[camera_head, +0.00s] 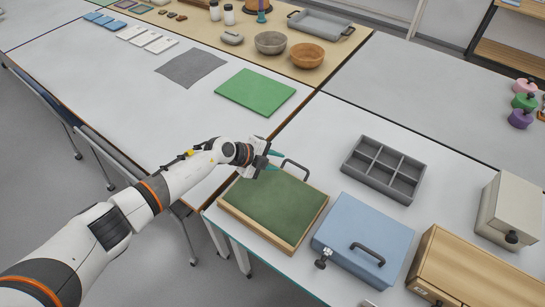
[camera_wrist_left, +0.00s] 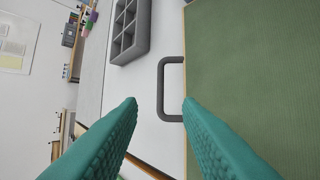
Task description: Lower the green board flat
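The dark green board (camera_head: 275,204), with a pale wooden edge, is at the near end of the right-hand table. I cannot tell whether it is fully flat or slightly tilted. A dark grey loop handle (camera_head: 297,166) stands at its far edge. In the left wrist view the board (camera_wrist_left: 255,75) fills the right side and the handle (camera_wrist_left: 162,90) shows ahead, between the fingertips in the picture. My left gripper (camera_head: 276,161) is beside the handle. Its teal fingers (camera_wrist_left: 159,102) are apart, with nothing clearly gripped. My right gripper is not in view.
A grey compartment tray (camera_head: 348,169), a blue case (camera_head: 345,225) and a wooden box (camera_head: 480,280) stand to the right. A bright green mat (camera_head: 255,92) and a grey cloth (camera_head: 190,67) lie on the left table. White tabletop is free beyond the handle.

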